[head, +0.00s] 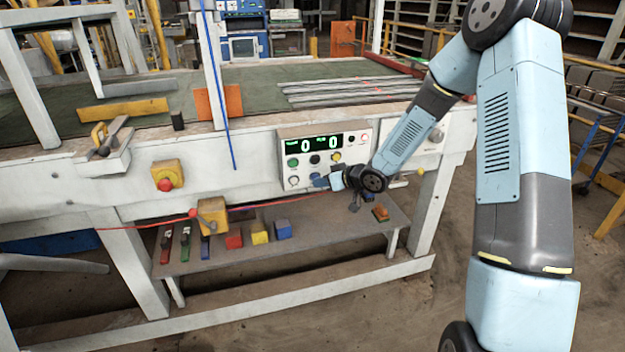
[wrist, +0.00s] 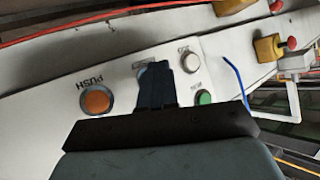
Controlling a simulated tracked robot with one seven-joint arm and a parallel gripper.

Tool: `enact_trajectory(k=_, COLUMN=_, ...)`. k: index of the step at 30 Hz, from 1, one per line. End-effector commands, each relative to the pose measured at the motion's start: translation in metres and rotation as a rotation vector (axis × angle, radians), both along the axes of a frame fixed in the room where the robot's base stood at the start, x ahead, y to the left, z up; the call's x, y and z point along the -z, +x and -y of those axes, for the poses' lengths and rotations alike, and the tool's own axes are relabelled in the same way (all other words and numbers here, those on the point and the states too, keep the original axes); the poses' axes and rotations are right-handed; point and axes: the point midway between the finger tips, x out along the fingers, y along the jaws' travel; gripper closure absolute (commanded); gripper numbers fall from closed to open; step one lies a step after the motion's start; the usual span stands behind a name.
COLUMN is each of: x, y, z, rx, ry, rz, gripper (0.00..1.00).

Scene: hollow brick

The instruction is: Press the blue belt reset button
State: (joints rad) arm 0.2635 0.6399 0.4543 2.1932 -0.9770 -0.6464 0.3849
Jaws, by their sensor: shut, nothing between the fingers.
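The control panel (head: 325,141) is a pale box with a lit display on the front of the conveyor table. My gripper (head: 321,181) is at its lower part, fingers shut and empty. In the wrist view the dark fingers (wrist: 155,70) lie across the panel face (wrist: 120,72), between a white button (wrist: 189,61) and an orange button (wrist: 96,101) marked PUSH. A green button (wrist: 204,97) is beside the fingers. I cannot make out the blue button apart from my fingers, which cover part of the panel. Whether the fingertips touch the panel cannot be told.
A red stop button on a yellow box (head: 167,176) is left of the panel. A red cable (head: 150,224) runs below the table front. A lower shelf (head: 330,235) holds several coloured blocks. Metal bars (head: 345,90) lie on the green belt (head: 255,83).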

Motion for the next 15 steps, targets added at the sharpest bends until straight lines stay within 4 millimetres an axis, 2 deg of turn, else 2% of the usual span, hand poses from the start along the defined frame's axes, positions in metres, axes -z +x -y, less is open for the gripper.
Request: enact_trajectory(k=15, x=-0.0001, y=0.0043, z=-0.0016, rx=0.000, ry=0.001, rz=0.001, gripper=1.00)
